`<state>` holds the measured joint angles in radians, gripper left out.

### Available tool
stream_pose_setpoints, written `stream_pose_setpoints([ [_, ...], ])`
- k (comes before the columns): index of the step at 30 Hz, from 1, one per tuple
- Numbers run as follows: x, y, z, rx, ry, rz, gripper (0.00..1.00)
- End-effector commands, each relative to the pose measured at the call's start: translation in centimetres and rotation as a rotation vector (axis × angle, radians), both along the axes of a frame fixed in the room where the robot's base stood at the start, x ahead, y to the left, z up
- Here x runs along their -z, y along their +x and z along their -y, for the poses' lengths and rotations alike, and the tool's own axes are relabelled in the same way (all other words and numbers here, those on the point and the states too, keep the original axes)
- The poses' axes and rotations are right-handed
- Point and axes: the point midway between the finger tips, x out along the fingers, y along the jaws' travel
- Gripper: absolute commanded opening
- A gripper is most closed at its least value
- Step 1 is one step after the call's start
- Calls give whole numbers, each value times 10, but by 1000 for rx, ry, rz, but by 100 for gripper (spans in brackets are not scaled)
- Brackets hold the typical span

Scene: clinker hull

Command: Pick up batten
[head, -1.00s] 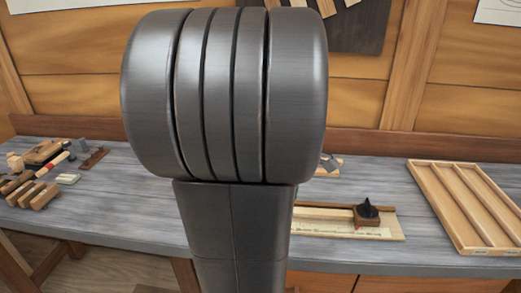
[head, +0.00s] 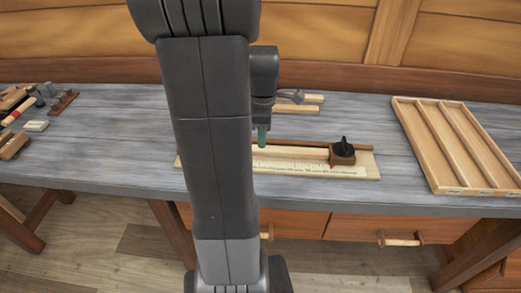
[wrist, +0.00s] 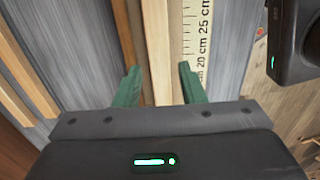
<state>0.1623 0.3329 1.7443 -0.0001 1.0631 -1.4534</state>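A pale wooden batten (head: 300,151) lies along the measuring board on the bench, between a brown back rail (head: 300,142) and a printed ruler scale (head: 300,166). In the wrist view the batten (wrist: 157,40) runs up from between my two green fingertips. My gripper (head: 262,137) points down at the board's left part; in the wrist view my gripper (wrist: 160,86) is open, with one finger on each side of the batten. I cannot tell whether the fingers touch it or how high they are. My arm hides the board's left part.
A stop block with a black knob (head: 342,153) sits at the board's right. Loose strips (head: 297,109) lie behind it. A compartmented wooden tray (head: 402,125) stands at the right. Tools and small blocks (head: 36,126) lie at the far left. Bench between board and tray is clear.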

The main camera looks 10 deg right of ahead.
Motion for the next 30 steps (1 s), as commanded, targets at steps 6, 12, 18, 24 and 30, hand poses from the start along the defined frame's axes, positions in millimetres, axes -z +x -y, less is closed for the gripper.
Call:
stream_pose_setpoints([
  [6, 33, 2, -5, 0, 0, -5, 36],
  [12, 45, 2, -5, 0, 1, -2, 36],
  [18, 45, 2, -5, 0, 0, -1, 30],
  [24, 45, 2, -5, 0, 0, -1, 0],
  [30, 44, 2, -5, 0, 0, 0, 0],
])
